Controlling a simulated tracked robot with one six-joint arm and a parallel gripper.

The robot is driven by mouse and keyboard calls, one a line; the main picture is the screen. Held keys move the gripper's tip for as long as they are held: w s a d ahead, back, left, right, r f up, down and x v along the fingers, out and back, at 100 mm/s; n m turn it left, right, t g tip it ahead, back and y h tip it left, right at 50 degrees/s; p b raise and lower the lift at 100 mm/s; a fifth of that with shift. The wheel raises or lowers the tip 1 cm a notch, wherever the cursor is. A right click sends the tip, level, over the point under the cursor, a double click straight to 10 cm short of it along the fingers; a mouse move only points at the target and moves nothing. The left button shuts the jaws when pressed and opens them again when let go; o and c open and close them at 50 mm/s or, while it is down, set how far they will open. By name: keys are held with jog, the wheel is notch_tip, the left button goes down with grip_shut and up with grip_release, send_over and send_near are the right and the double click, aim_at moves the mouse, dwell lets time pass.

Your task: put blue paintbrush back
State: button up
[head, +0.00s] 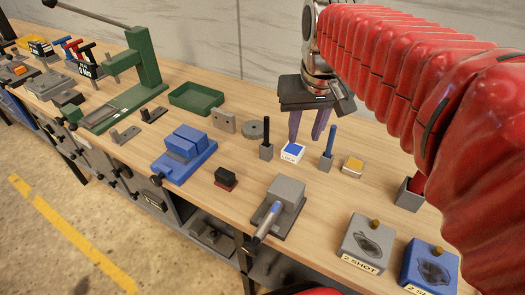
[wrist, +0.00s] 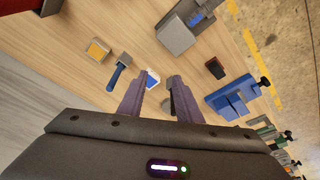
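An upright blue-handled tool (head: 329,139), which looks like the blue paintbrush, stands in a small grey block (head: 326,163); its bristles are not visible. In the wrist view the blue handle (wrist: 115,78) is left of my fingers. My gripper (head: 305,138) is open and empty, with its purple fingers pointing down above the bench near a white box with a blue top (head: 292,152). In the wrist view my gripper (wrist: 158,78) has that box showing between its fingertips. A black-handled tool (head: 266,136) stands in another grey block (head: 266,152) to the left.
A grey fixture (head: 287,190) holds a slanted silver-and-blue piece (head: 269,219) at the bench front. A small yellow-topped block (head: 353,165) sits right of the blue handle. A blue vise (head: 184,152), a green tray (head: 196,98) and "2 SHOT" boxes (head: 366,243) stand around. Some bare wood lies between.

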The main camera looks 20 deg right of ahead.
jog(key=s+a+f+n+t, duration=0.2)
jog(key=s+a+f, duration=0.4)
jog(key=s+a, duration=0.2)
jog(key=shift+s+a+f+t+y, duration=0.3)
jog(key=shift+s+t, duration=0.1)
jog(key=shift+s, duration=0.05)
jog(key=shift+c, duration=0.3)
dwell(1.6)
